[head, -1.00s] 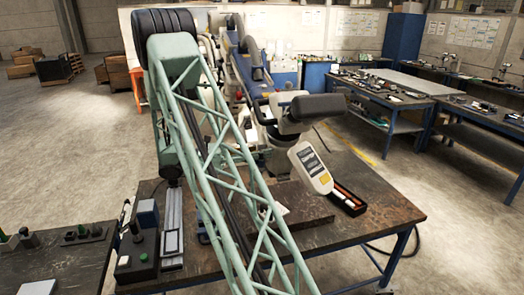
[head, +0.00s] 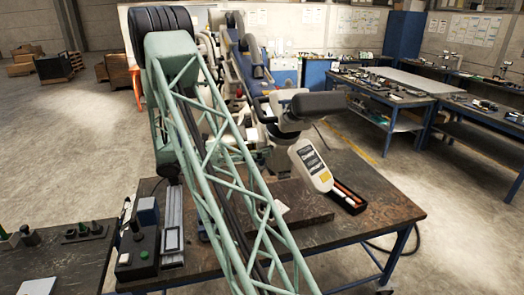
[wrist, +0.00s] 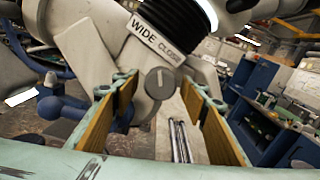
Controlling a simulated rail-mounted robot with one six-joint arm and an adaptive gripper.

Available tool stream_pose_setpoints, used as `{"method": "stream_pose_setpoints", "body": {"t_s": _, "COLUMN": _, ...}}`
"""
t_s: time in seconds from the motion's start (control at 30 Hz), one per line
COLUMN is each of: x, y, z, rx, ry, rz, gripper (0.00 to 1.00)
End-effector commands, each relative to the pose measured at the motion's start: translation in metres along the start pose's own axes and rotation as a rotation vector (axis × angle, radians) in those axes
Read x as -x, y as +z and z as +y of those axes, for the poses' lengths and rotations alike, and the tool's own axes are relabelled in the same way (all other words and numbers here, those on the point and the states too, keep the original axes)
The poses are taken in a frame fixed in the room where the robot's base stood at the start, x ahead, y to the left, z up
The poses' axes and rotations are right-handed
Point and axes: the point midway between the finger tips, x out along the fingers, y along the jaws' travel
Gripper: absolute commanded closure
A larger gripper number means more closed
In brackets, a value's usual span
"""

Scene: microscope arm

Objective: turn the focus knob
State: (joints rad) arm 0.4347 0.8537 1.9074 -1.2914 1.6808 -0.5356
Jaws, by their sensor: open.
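The focus knob (wrist: 159,83) is a small round grey disc with a pale pointer line, near the centre of the wrist view. It sits on the cream housing of the microscope arm (wrist: 92,45), just below a label reading WIDE and CLOSE (wrist: 155,38). My gripper (wrist: 162,94) is open, its two fingers with yellow-brown pads to the left and right of the knob. I see a gap on the right side; whether the left finger touches the housing I cannot tell. In the head view the microscope arm (head: 240,62) stands behind my green lattice arm, which hides the knob and gripper.
A worn dark workbench (head: 375,205) lies below. A black ribbed tube (wrist: 190,12) is above the knob. Other benches stand at the right.

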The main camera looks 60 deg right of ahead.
Motion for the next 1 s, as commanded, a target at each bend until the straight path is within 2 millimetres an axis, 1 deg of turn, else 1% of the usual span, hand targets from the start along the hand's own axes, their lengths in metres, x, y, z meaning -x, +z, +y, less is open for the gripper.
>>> {"method": "stream_pose_setpoints", "body": {"t_s": 0.17, "x": 0.017, "y": 0.000, "z": 0.000, "rx": 0.000, "ry": 0.001, "rz": 0.001, "gripper": 0.60}}
{"method": "stream_pose_setpoints", "body": {"t_s": 0.7, "x": 0.089, "y": 0.000, "z": 0.000, "rx": 0.000, "ry": 0.001, "rz": -0.001, "gripper": 0.60}}
{"method": "stream_pose_setpoints", "body": {"t_s": 0.83, "x": 0.101, "y": 0.000, "z": 0.000, "rx": 0.000, "ry": 0.000, "rz": 0.000, "gripper": 0.60}}
{"method": "stream_pose_setpoints", "body": {"t_s": 1.0, "x": 0.110, "y": 0.000, "z": 0.000, "rx": 0.000, "ry": 0.000, "rz": 0.000, "gripper": 0.60}}
